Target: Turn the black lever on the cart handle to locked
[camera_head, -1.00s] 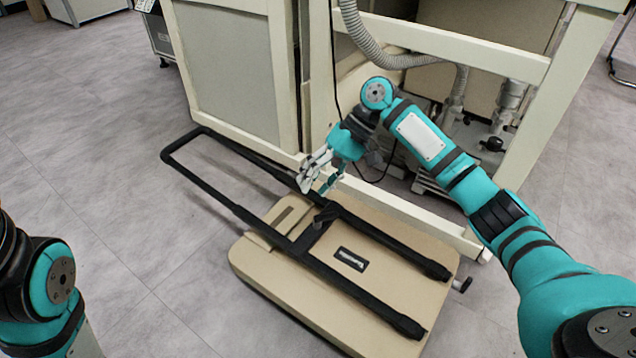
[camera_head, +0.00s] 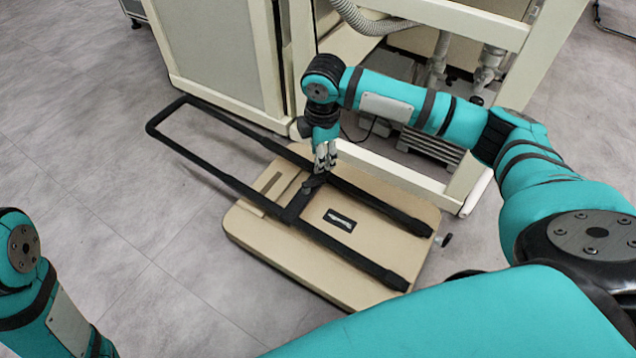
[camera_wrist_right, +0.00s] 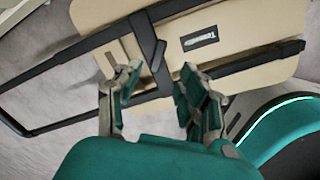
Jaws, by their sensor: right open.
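The cart has a beige platform (camera_head: 372,238) lying low on the floor, with its black handle (camera_head: 166,114) folded flat across it. The black lever (camera_head: 313,181) sits at the handle's crossbar; it also shows in the right wrist view (camera_wrist_right: 158,56). My right gripper (camera_head: 324,165) points down over the lever, its fingers close to it. In the right wrist view my right gripper (camera_wrist_right: 161,72) is open, with the lever seen between and just beyond its fingertips. Contact cannot be told. Only links of my left arm show at the lower left; its gripper is out of view.
The beige machine frame (camera_head: 440,197) stands directly behind the cart, its low rail close to the platform. Hoses (camera_head: 385,24) and pipes hang inside it. A small black knob (camera_head: 444,240) sticks out at the cart's right end. The grey floor at left is clear.

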